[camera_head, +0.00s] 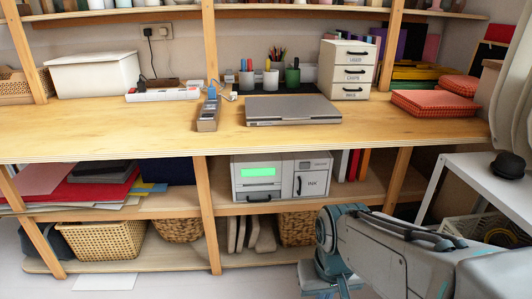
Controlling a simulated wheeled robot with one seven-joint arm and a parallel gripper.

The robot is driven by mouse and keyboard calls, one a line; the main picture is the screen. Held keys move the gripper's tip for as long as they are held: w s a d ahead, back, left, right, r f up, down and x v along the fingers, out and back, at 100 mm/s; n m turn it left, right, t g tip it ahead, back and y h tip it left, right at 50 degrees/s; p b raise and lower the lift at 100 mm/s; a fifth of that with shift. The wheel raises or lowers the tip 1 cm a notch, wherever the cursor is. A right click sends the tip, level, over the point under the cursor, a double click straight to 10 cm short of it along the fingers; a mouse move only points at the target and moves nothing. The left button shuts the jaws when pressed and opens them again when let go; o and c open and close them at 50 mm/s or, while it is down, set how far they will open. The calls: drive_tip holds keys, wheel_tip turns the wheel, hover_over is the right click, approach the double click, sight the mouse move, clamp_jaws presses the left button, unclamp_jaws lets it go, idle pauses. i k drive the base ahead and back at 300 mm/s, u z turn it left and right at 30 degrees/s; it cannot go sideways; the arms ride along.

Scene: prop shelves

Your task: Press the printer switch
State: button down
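A white printer-like machine (259,181) with a lit green display and a door marked INK stands on the middle shelf, below the wooden counter. A dark handle shows low on its front. I cannot make out a switch on it. A grey strip-shaped device (208,113) with a blue plug end lies on the counter. A white power strip (163,94) lies behind it to the left. Which of these bears the printer switch is too small to tell. My arm enters from the lower right and bends down near the bottom edge; my gripper is not visible.
A white side table (474,172) stands at right. The counter's front strip is clear.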

sight(303, 165)
drive_tip(key=k, duration=0.65)
drive_tip(key=z, duration=0.05)
drive_tip(key=i, duration=0.55)
drive_tip(key=z, duration=0.55)
drive_tip(key=i, duration=0.85)
drive_tip(key=z, duration=0.45)
